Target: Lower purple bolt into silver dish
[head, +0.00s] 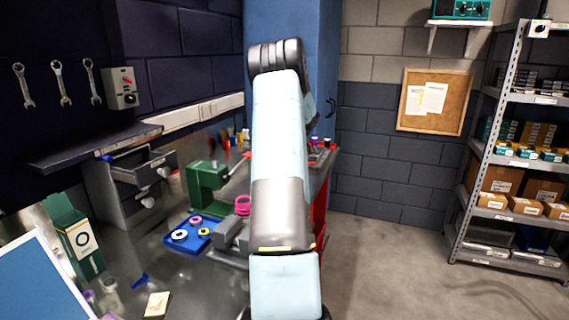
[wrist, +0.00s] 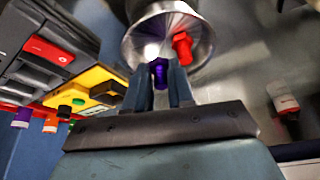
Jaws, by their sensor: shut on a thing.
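In the wrist view, my gripper (wrist: 160,82) is shut on the purple bolt (wrist: 159,71), which sticks out between the two fingertips. The silver dish (wrist: 140,45) is a round, shiny metal bowl just beyond the fingertips. The purple bolt overlaps the dish's near rim in the picture; I cannot tell its height above the dish. A red bolt (wrist: 182,47) lies inside the dish on the right. In the head view my own arm hides the gripper, the purple bolt and the dish.
A black-and-red case (wrist: 45,50) and a yellow holder (wrist: 88,92) stand left of the dish in the wrist view. A red-capped item (wrist: 287,104) is at right. In the head view, a green press (head: 207,185) and blue ring tray (head: 190,236) occupy the bench.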

